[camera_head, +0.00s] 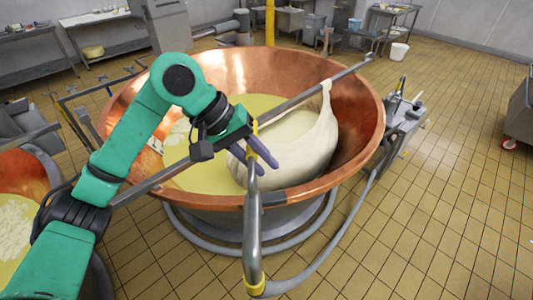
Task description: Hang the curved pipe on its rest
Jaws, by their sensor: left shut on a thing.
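The curved pipe (253,232) is a grey metal tube with a yellow ring near its top and another at its lower end. It stands out in front of the large copper vat, over its near rim. My left gripper (260,157), with purple fingers on a green arm, is shut on the upper part of the pipe. Its fingers partly hide the pipe there. I cannot make out for certain which fixture is the pipe's rest. My right gripper is not in view.
The copper vat (349,77) holds pale yellow liquid and a white cloth bundle (305,150) hung from a metal bar (310,93) across the rim. A metal fixture (402,118) stands at the vat's right. Another vat (22,172) is at left.

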